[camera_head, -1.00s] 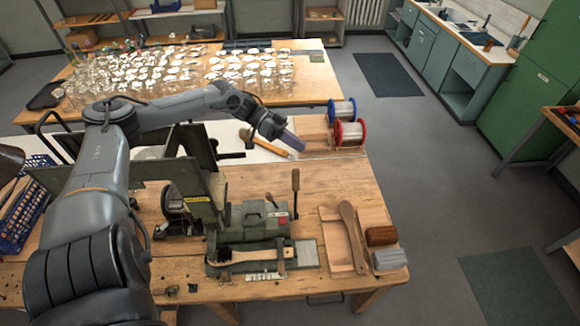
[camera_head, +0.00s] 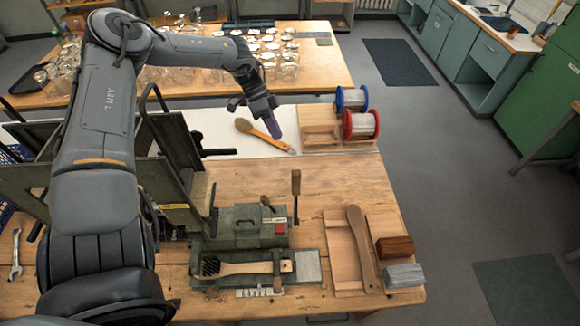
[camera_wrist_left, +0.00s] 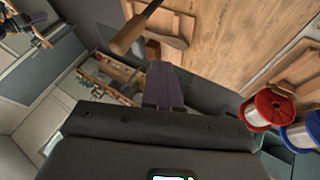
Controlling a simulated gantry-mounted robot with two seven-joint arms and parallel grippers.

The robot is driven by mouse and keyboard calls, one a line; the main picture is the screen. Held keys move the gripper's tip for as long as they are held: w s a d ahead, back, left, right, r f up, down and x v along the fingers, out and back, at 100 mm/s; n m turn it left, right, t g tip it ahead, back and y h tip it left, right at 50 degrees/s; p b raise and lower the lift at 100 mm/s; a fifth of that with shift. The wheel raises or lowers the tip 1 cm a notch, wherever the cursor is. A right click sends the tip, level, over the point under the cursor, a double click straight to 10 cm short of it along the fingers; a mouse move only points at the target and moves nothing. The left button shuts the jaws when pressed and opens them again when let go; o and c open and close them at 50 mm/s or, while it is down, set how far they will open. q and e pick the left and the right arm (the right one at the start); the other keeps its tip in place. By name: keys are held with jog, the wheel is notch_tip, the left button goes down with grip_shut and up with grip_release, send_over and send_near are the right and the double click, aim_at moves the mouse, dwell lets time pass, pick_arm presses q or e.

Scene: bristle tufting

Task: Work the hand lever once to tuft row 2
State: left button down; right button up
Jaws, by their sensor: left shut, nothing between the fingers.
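The green tufting machine (camera_head: 235,228) stands on the wooden bench. Its hand lever (camera_head: 296,186), with a wooden grip, stands upright at the machine's right side. A brush with a wooden handle and dark bristles (camera_head: 235,268) lies in the machine's front fixture. My left gripper (camera_head: 275,132) is shut and empty, pointing down above the bench, behind the lever in the picture and apart from it. Its purple fingers also show together in the left wrist view (camera_wrist_left: 163,88). A wooden grip, seemingly the lever's, shows up and left of them (camera_wrist_left: 128,36). My right gripper is not in view.
A red spool (camera_head: 361,125) and a blue spool (camera_head: 351,99) stand at the bench's back right. A wooden brush body (camera_head: 262,133) lies on the white sheet. A wooden tray (camera_head: 343,250) and two blocks lie right of the machine. Bench behind the lever is clear.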

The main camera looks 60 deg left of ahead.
pick_arm(q)
jog(key=shift+d+f, duration=0.1)
jog(key=d+f+p, duration=0.2)
jog(key=d+f, duration=0.5)
jog(key=d, duration=0.2)
jog(key=shift+d+f+p, duration=0.15)
jog(key=shift+d+p, duration=0.1)
jog(key=shift+p, duration=0.1)
dwell(0.3)
